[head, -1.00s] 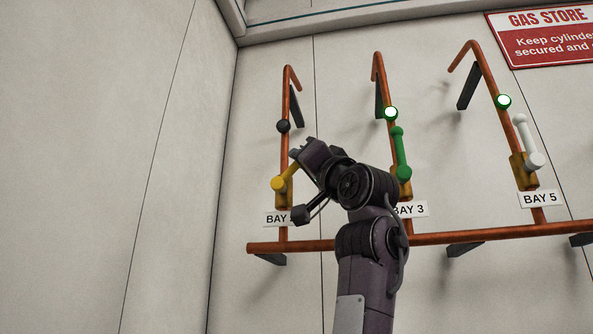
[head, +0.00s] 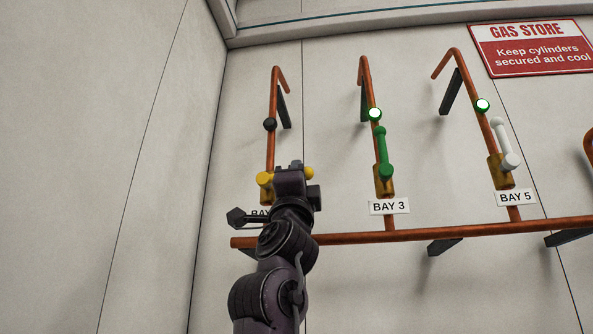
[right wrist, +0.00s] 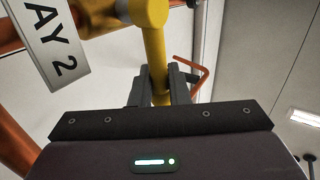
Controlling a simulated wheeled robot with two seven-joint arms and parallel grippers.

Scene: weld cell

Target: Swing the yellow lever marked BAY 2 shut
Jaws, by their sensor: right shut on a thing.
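The yellow lever (head: 264,180) of BAY 2 sits on the leftmost copper pipe. It lies roughly level, across the pipe, with its free end pointing right. My right gripper (head: 289,168) is at the lever between its hub and its end knob, and hides the middle of it. In the right wrist view the two fingers (right wrist: 158,92) are shut around the yellow lever arm (right wrist: 155,55). The BAY 2 label (right wrist: 57,45) shows there beside the hub; my arm covers part of it in the head view. My left gripper is out of view.
A dark round lamp (head: 269,124) is on the BAY 2 pipe. To the right stand a green lever (head: 382,150) at BAY 3 and a white lever (head: 503,140) at BAY 5, each under a lit lamp. A copper header pipe (head: 430,235) runs below. The left wall is bare.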

